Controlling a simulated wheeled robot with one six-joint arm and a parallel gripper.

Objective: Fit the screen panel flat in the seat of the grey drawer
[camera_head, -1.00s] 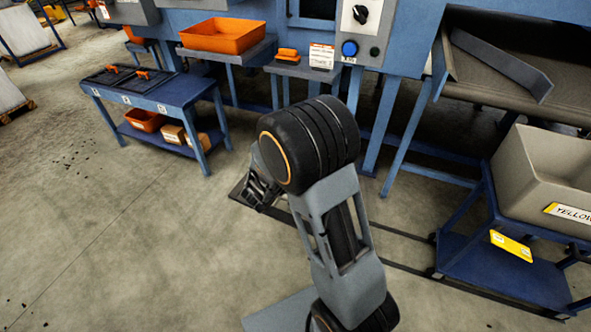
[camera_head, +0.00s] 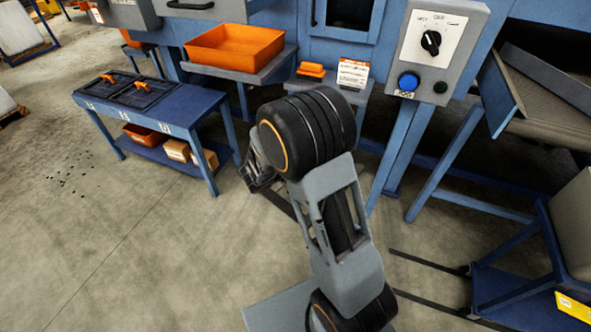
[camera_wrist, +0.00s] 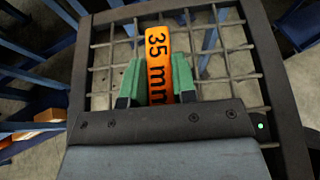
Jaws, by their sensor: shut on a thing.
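My gripper (camera_wrist: 158,82) has two green fingers, shut on the orange handle of a screen panel. The handle reads "35 mm". The panel (camera_wrist: 100,57) has a dark frame and an open wire mesh, and fills much of the wrist view. In the head view my gripper (camera_head: 262,178) is small and dark beside my arm; I cannot make out the held panel there. A grey box front with a dark handle, perhaps the grey drawer (camera_head: 228,10), is cut off by the top edge. Its seat is not visible.
A blue bench (camera_head: 190,112) at left carries dark panels with orange handles. An orange tray (camera_head: 235,46) stands on a stand ahead. A control box (camera_head: 437,50) with a blue button is right of it. A blue cart (camera_head: 500,290) stands at right. Floor at left is open.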

